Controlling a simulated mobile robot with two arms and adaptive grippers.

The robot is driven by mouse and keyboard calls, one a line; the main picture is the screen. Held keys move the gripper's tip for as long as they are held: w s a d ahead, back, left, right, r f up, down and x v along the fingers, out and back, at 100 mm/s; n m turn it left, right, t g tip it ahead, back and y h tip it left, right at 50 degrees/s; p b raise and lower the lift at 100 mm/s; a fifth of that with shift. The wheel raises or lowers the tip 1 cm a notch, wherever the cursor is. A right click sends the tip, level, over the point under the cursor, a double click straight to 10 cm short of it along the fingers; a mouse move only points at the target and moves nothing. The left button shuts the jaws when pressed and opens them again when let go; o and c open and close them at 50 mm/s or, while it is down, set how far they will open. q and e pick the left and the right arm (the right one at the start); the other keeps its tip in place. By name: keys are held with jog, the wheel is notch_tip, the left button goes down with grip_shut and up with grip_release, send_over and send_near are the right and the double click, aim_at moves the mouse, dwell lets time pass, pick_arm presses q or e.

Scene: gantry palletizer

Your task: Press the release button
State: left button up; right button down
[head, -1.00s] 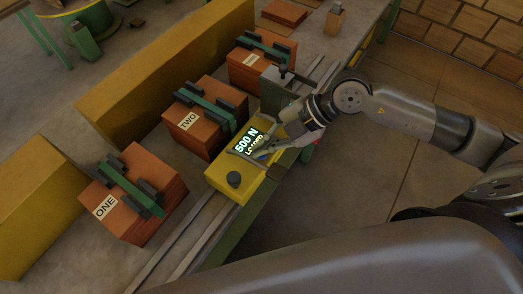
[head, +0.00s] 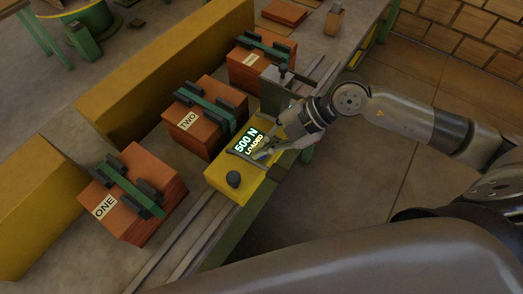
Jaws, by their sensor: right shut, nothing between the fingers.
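The yellow control box (head: 217,176) sits on the rail at the front of the bench. Its screen (head: 247,141) reads "500 N LOADED". A dark round knob (head: 233,180) stands on the box's near left corner. My right gripper (head: 258,154) is shut and empty, low over the right part of the box beside the screen. A small blue patch shows at its fingertips; I cannot tell whether it is a button or whether the fingers touch it. No button marked as release is readable. My left gripper is out of view.
Clamped brick stacks labelled ONE (head: 155,222) and TWO (head: 190,142) stand left of and behind the box, with a third stack (head: 258,75) farther back. A long yellow barrier (head: 150,70) runs behind them. Open floor lies right of the bench.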

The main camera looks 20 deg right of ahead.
jog(key=shift+f, duration=0.65)
dwell(0.5)
jog(key=shift+a+r+p, duration=0.1)
jog(key=shift+r+p, duration=0.7)
jog(key=shift+r, duration=0.2)
notch_tip(320, 180, up, 5)
jog(key=p, duration=0.4)
jog(key=shift+r+p, duration=0.1)
jog(key=shift+p, duration=0.25)
